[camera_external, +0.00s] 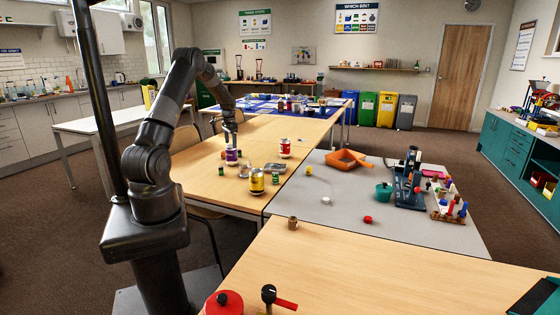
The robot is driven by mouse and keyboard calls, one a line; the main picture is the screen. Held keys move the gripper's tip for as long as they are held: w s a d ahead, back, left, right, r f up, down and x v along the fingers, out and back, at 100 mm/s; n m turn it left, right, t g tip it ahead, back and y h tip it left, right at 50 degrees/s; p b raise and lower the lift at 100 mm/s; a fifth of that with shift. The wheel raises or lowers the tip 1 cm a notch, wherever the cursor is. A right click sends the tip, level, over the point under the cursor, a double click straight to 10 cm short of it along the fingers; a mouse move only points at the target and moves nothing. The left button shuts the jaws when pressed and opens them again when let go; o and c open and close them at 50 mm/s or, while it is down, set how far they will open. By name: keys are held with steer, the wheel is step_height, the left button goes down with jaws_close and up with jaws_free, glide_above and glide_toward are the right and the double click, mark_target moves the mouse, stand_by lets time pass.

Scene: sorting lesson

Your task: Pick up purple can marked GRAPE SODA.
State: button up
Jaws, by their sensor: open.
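A purple can (231,157) stands upright on the wooden table on the left side of the room. Its label is too small to read. My gripper (231,143) points down directly above the can, with its fingertips at or very near the can's top. The fingers are small and dark here, and I cannot tell whether they reach around the can. The can still appears to rest on the table.
A yellow can (257,182), a red can (285,148), small green cans (275,178) and a silvery tin (244,169) stand close by. Bare wood lies left of the purple can.

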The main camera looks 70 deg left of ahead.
mark_target(232, 152)
steer(key=shift+d+f, duration=0.15)
steer(key=shift+f, duration=1.6)
steer(key=shift+d+f, duration=0.15)
steer(key=shift+f, duration=1.6)
steer(key=shift+c, duration=0.5)
steer(key=c, duration=1)
steer(key=shift+o, duration=0.2)
